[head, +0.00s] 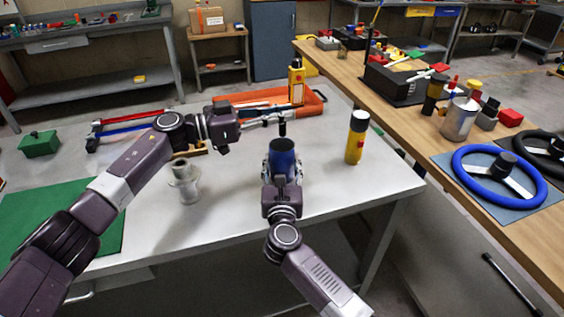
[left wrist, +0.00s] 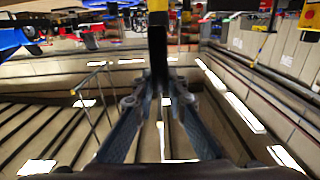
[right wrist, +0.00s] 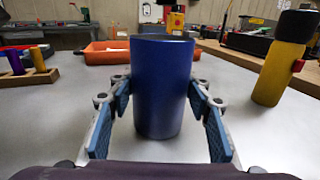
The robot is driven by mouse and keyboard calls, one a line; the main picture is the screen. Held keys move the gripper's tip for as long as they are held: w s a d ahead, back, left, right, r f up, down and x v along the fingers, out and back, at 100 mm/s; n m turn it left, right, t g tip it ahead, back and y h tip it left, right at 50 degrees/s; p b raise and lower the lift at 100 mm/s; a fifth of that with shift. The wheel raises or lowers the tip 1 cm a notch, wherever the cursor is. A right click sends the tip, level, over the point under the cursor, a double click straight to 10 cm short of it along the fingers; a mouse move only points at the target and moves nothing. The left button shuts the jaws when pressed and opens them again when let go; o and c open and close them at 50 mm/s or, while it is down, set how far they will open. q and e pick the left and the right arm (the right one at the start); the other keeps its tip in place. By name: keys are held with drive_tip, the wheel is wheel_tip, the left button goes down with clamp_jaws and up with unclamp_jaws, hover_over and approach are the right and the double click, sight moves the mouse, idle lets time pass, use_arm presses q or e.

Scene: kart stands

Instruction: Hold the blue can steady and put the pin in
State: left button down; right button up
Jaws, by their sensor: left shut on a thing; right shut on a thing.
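The blue can (head: 282,158) stands upright on the light table in the head view. My right gripper (head: 281,177) is shut on it from the near side. In the right wrist view the fingers press both sides of the can (right wrist: 163,90). My left gripper (head: 283,115) is shut on a dark pin (head: 283,130) and holds it upright, above the can's open top in the head view. The pin also shows between the fingers in the upside-down left wrist view (left wrist: 158,60). The pin's tip appears apart from the rim. The can's inside is mostly hidden.
A yellow black-capped bottle (head: 356,140) stands right of the can. A similar yellow one (head: 297,85) is behind my left gripper, near an orange tray (head: 317,105). A grey metal fitting (head: 184,183) stands to the left. A wooden bench (head: 420,125) is at the right.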

sight(282, 136)
use_arm(q)
drive_tip(key=shift+f, duration=2.65)
drive_tip(key=shift+s+d+f, duration=0.1)
drive_tip(key=shift+s+f, duration=0.05)
drive_tip(key=shift+f, duration=0.15)
